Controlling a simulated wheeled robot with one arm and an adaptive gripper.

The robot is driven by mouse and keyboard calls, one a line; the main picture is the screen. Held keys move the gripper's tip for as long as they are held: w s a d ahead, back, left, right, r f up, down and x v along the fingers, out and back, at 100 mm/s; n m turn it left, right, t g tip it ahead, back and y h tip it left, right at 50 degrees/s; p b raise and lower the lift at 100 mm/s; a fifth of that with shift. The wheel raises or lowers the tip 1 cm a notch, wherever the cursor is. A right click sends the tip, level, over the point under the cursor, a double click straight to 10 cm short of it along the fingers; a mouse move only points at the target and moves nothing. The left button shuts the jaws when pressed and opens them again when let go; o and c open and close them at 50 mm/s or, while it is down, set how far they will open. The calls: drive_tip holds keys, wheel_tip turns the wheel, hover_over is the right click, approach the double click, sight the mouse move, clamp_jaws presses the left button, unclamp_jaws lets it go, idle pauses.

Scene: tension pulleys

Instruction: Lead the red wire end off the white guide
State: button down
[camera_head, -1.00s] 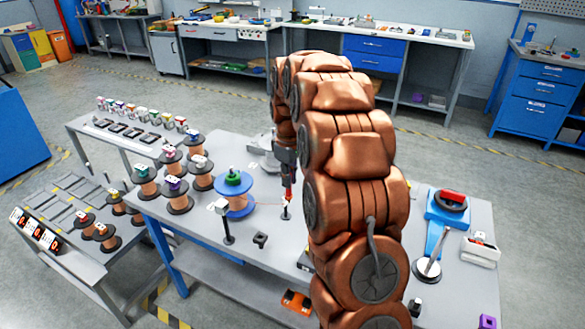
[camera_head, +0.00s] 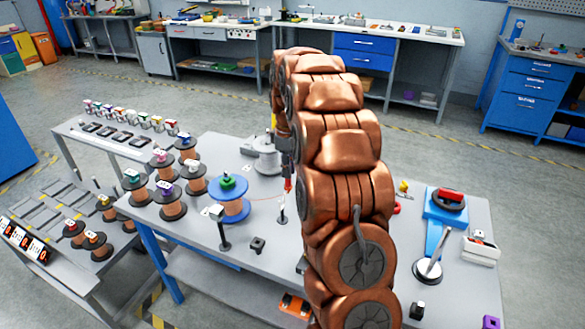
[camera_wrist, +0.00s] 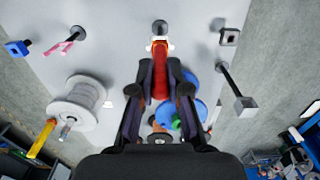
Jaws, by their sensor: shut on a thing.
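My gripper (camera_head: 287,172) is shut on the red wire end (camera_head: 288,186), which points down above the front of the table. In the wrist view, the red wire end (camera_wrist: 160,82) sits between the two fingers. The white guide (camera_wrist: 161,44) shows just beyond its tip, on a post with a dark round base. In the head view the guide's post (camera_head: 282,212) stands just below the wire end. I cannot tell whether they touch. A thin red wire runs left to the blue spool (camera_head: 230,207), which has a green top.
A grey spool (camera_head: 267,157) stands behind my gripper, and several copper spools (camera_head: 170,204) stand to the left. A blue stand (camera_head: 436,232) is at the right.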

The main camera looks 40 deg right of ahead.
idle(0.3)
drive_tip(key=w+a, duration=0.3)
drive_tip(key=w, duration=0.3)
drive_tip(key=shift+a+p, duration=0.4)
drive_tip(key=shift+w, duration=0.2)
idle(0.3)
